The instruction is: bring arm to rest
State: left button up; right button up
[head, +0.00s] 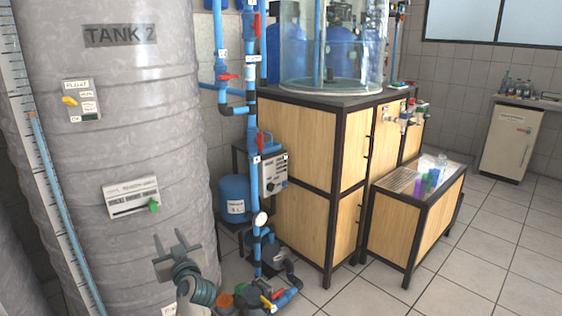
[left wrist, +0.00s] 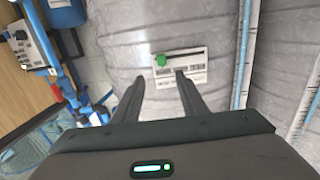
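My left gripper (head: 171,240) is in the lower left of the head view, in front of the large grey tank (head: 130,165) marked TANK 2. In the left wrist view my left gripper (left wrist: 158,82) has its two dark fingers apart with nothing between them. Beyond the fingertips is a white panel (head: 122,200) with a green knob (head: 153,206) on the tank wall. The panel (left wrist: 190,68) and its knob (left wrist: 160,60) also show in the left wrist view. The gripper looks clear of both. My right arm and gripper are in neither view.
Blue pipes (head: 252,110) with red valves and a gauge rise right of the tank. A pump (head: 263,246) stands low beside them. A wooden cabinet (head: 298,150) bears a clear cylinder (head: 300,60). A low bench (head: 433,215) holds bottles. Tiled floor (head: 480,265) is clear at right.

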pick_arm(q)
jog(key=s+d+f+m+g+h, duration=0.2)
jog(key=s+d+f+h, duration=0.1)
jog(key=s+f, duration=0.8)
jog(key=s+d+f+m+g+h, duration=0.2)
jog(key=s+d+f+m+h, duration=0.15)
jog(key=s+f, duration=0.85)
jog(key=s+d+f+m+g+h, duration=0.2)
jog(key=s+d, duration=0.3)
jog(key=s, duration=0.4)
jog(key=s+d+f+m+g+h, duration=0.15)
jog(key=s+d, duration=0.25)
jog(key=s, duration=0.4)
jog(key=s+d+f+m+g+h, duration=0.1)
jog(key=s+d+f+g+h, duration=0.15)
jog(key=s+d, duration=0.45)
jog(key=s+a+f+t+p, duration=0.1)
jog(key=a+f+p, duration=0.2)
jog(key=f+p, duration=1)
jog(key=shift+s+f+t, duration=0.3)
jog(key=shift+s+f, duration=0.1)
jog(key=shift+f, duration=1.5)
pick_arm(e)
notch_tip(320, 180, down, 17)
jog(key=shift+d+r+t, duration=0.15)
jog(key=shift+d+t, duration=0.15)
